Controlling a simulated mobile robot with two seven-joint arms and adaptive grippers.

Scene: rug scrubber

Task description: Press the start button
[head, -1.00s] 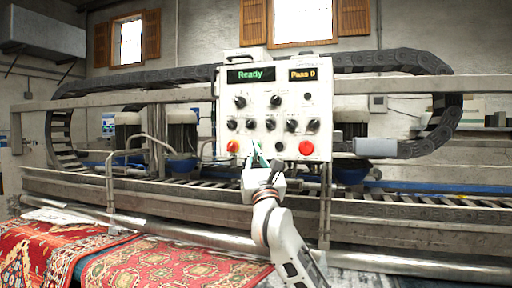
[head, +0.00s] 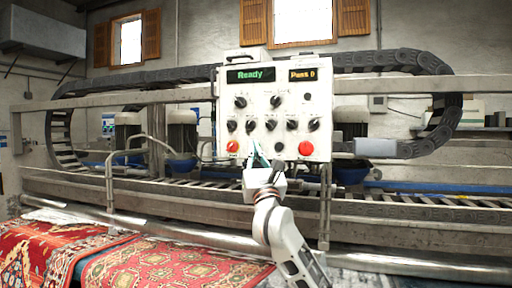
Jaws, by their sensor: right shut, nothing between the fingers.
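The white control panel (head: 290,90) stands upright in the middle of the head view, with a green "Ready" display (head: 250,75) and an orange "Pass 0" display (head: 303,75). Its bottom row has an orange-red button (head: 232,146), a black button (head: 279,148) and a large red button (head: 306,147). My right gripper (head: 257,154) is shut and empty at the panel's lower edge, between the orange-red and black buttons. Some green shows at its fingertips; I cannot tell whether it is a button or the fingers, or whether they touch the panel. My left gripper is not in view.
Several black knobs (head: 270,125) sit above the buttons. A roller conveyor (head: 420,195) and metal rails run behind the panel. Patterned red rugs (head: 170,265) lie at the lower left. A bent metal handrail (head: 110,175) stands left of the panel.

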